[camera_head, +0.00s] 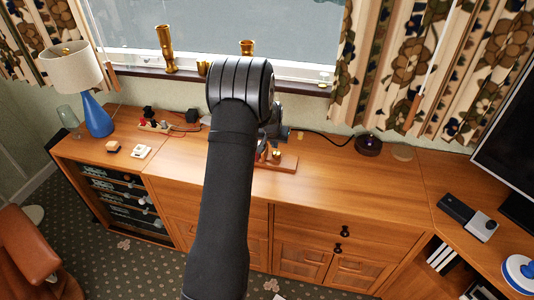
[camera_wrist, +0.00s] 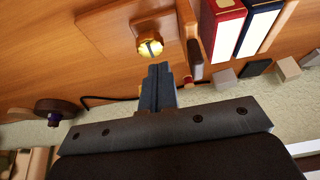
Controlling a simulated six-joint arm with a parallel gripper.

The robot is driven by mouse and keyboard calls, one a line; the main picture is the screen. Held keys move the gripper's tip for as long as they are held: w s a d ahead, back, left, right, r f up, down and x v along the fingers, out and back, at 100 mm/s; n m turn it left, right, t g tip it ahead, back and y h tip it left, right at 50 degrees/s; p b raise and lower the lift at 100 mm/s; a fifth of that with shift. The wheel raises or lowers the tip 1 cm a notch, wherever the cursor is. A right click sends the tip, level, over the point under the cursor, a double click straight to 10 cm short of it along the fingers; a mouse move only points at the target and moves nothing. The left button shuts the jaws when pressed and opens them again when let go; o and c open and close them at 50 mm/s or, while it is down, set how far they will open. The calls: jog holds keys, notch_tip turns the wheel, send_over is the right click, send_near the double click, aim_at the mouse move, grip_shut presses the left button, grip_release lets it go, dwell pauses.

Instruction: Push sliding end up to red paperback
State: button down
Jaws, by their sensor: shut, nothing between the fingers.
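The wooden sliding end (camera_wrist: 189,35) stands upright on the book rack in the wrist view. The red paperback (camera_wrist: 221,32) stands to its right with its pale page edges showing. A narrow gap seems to lie between them, but I cannot tell its size. A brass knob (camera_wrist: 150,46) is on the rack's base, left of the end. My gripper (camera_wrist: 158,72) is shut and empty, close to the knob and left of the end; contact with the end is unclear. In the head view my arm hides most of the rack (camera_head: 287,163).
A blue book (camera_wrist: 259,30) stands beyond the red one. Several small blocks (camera_wrist: 255,68) lie by the wall. In the head view a dark round device (camera_head: 368,144) sits to the right, and a blue lamp (camera_head: 97,116) far left. The cabinet top (camera_head: 335,185) right of the rack is clear.

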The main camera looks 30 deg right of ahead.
aim_at(267, 146)
jog(key=shift+w+a, duration=1.2)
jog(key=shift+s+d, duration=0.5)
jog(key=shift+s, duration=0.05)
notch_tip(267, 146, up, 7)
dwell(0.7)
notch_tip(267, 146, down, 7)
jog(key=shift+w+a, duration=0.2)
jog(key=shift+w, duration=0.05)
dwell(0.5)
jog(key=shift+r, duration=0.1)
